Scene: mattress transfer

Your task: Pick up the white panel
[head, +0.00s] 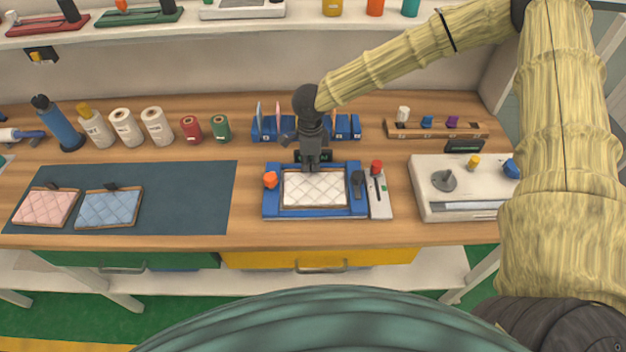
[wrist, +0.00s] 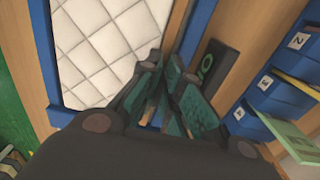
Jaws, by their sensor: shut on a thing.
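The white quilted panel (head: 314,190) lies in a blue frame (head: 272,206) on the wooden bench, and has a thin brown edge. My gripper (head: 311,166) reaches down from above to the panel's far edge. In the wrist view, the white panel (wrist: 98,48) fills the upper left, and my gripper's fingers (wrist: 163,82) are closed together at its border beside the blue frame. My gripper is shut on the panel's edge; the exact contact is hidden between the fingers. The panel appears flat in the frame.
A dark mat (head: 180,205) at left holds a pink panel (head: 46,206) and a blue panel (head: 110,208). Blue bins (head: 268,128) stand behind my gripper. An orange knob (head: 270,180) and black clamp (head: 358,182) flank the panel. A white machine (head: 430,185) stands right.

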